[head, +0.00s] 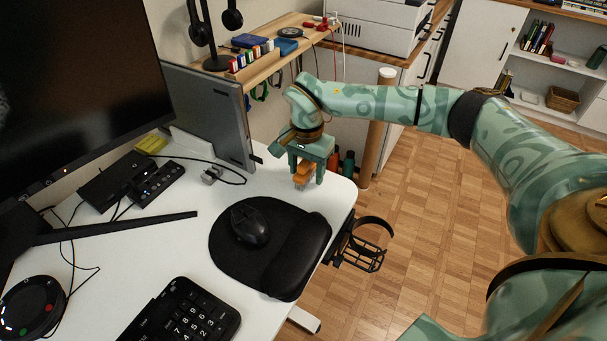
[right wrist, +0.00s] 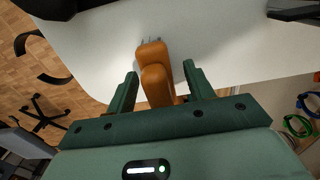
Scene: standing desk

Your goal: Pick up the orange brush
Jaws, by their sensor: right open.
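The orange brush (head: 303,173) is at the far right corner of the white desk, below my right gripper (head: 306,178). In the right wrist view the brush (right wrist: 155,70) lies between the two green fingers of my right gripper (right wrist: 160,85), with a gap visible on each side. The fingers are open and point down at the desk. Part of the brush is hidden behind the gripper body. My left gripper is in neither view.
A black mouse (head: 250,224) rests on a black wrist-rest pad (head: 297,262). A closed laptop (head: 212,115) stands upright left of the gripper, and a wooden shelf (head: 262,66) is behind. A black cup holder (head: 362,246) hangs off the desk's right edge.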

